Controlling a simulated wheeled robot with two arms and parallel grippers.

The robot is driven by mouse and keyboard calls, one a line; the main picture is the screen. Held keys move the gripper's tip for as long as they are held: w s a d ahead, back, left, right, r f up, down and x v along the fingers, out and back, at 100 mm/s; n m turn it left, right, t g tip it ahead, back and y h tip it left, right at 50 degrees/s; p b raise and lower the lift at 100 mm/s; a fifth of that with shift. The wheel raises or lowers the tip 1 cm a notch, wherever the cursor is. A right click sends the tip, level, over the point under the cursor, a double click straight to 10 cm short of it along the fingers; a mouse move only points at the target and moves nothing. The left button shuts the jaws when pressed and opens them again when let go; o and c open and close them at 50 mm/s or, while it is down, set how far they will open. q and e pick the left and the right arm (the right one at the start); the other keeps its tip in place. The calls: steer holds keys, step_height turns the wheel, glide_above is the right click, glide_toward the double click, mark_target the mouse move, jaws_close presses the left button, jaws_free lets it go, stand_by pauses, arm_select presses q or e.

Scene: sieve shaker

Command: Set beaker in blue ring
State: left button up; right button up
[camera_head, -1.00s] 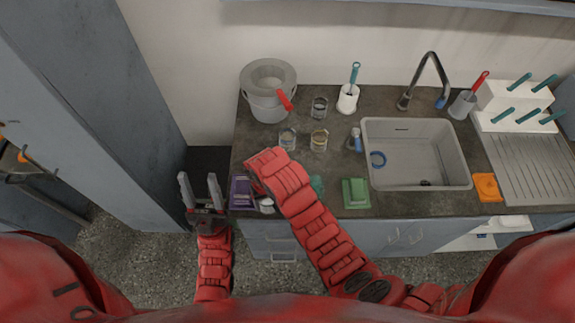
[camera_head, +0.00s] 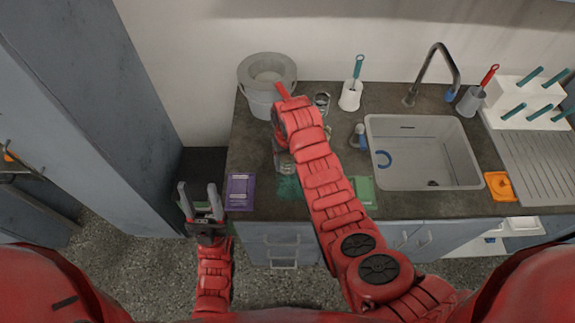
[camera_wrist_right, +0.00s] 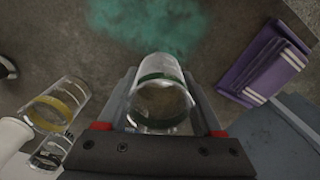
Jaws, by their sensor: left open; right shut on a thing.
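My right gripper (camera_wrist_right: 163,108) is shut around a clear glass beaker (camera_wrist_right: 160,95) with a dark green band. In the head view this beaker (camera_head: 285,161) shows just below my right wrist, near a teal patch on the worktop. The gripper's jaws are mostly hidden there by my arm. I cannot tell whether the beaker touches the worktop. My left gripper (camera_head: 200,203) is open and empty, in front of the worktop's left end.
A beaker with a yellow band (camera_wrist_right: 54,108) and another glass beaker (camera_head: 321,101) stand near the held one. A grey pot (camera_head: 266,75), a white brush holder (camera_head: 351,97) and a blue-labelled bottle (camera_head: 359,137) stand on the worktop.

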steer(key=shift+f+p, duration=0.5)
steer(key=shift+f, duration=0.7)
steer(key=shift+f, duration=0.2)
steer(key=o, duration=1.4)
steer(key=shift+r, duration=0.1)
